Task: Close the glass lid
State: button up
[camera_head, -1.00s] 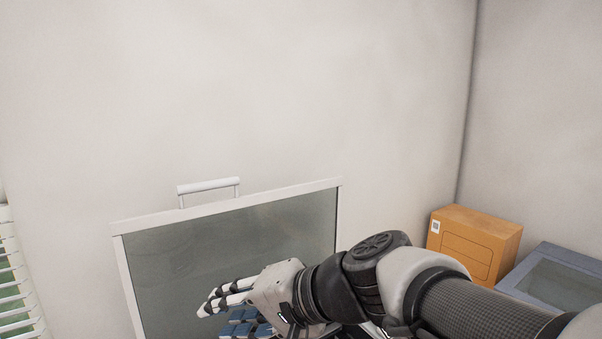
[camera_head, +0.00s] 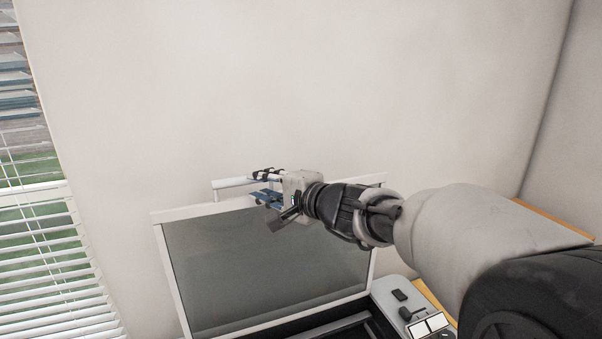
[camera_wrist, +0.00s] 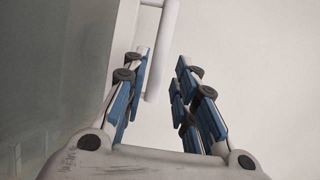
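The glass lid (camera_head: 268,265), a dark grey pane in a white frame, stands raised in front of the wall in the head view. Its white bar handle (camera_head: 229,183) sticks up from the top edge. My gripper (camera_head: 258,184) is at the right part of the handle, its fingers spread above and below the bar. In the wrist view my gripper (camera_wrist: 162,65) is open, and the handle (camera_wrist: 163,45) runs between the blue-padded fingers, nearer the left one. Contact cannot be told. The pane (camera_wrist: 50,75) fills the left of that view. My fingers and palm hide the handle's right end.
Below the lid is the dark open top of the machine, with a light control panel (camera_head: 415,310) at its right. A window with white blinds (camera_head: 45,240) is at the left. The plain wall (camera_head: 300,80) is close behind the lid. My arm hides much of the right side.

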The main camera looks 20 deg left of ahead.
aim_at(249, 181)
jog(key=p+x, duration=0.2)
jog(key=x, duration=0.5)
jog(key=shift+w+a, duration=0.25)
jog(key=shift+a, duration=0.1)
grip_shut()
